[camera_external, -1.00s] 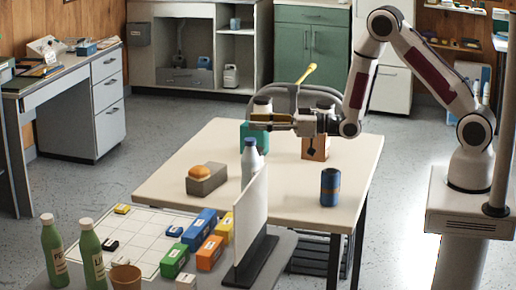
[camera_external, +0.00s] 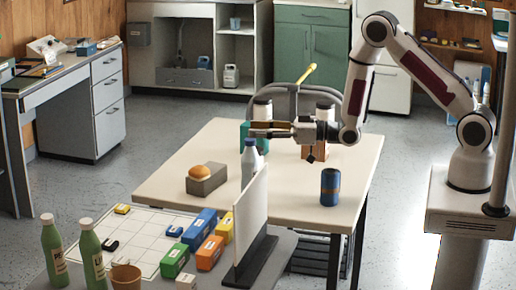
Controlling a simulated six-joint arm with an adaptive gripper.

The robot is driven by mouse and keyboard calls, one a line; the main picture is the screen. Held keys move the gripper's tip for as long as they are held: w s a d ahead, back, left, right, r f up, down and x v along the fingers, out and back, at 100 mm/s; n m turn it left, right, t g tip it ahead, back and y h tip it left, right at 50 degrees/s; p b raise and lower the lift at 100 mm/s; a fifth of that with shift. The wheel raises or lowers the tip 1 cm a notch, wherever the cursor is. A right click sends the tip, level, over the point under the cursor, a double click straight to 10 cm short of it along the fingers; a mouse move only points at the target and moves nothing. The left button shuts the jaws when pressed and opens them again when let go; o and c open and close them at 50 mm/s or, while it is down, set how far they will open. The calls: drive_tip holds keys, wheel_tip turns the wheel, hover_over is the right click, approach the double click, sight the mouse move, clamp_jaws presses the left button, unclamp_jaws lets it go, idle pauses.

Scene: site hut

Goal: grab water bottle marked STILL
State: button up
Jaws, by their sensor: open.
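My gripper (camera_external: 256,131) is open and empty, lying level and pointing left, in the picture just above the grey bottle's cap. I cannot tell how far apart they are in depth.
A teal box (camera_external: 261,146) and an orange-brown box (camera_external: 308,154) stand behind, pale tops above them. A blue can (camera_external: 330,187) stands right, a grey block with an orange bun-like thing (camera_external: 207,182) left. Several coloured boxes and a cup (camera_external: 126,277) are in front.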

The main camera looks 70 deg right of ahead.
sight(249, 143)
drive_tip(key=shift+f, duration=2.2)
drive_tip(key=shift+w+f, duration=0.15)
drive_tip(key=shift+f, duration=0.05)
drive_tip(key=shift+x, duration=1.4)
drive_tip(key=shift+r, duration=0.1)
clamp_jaws()
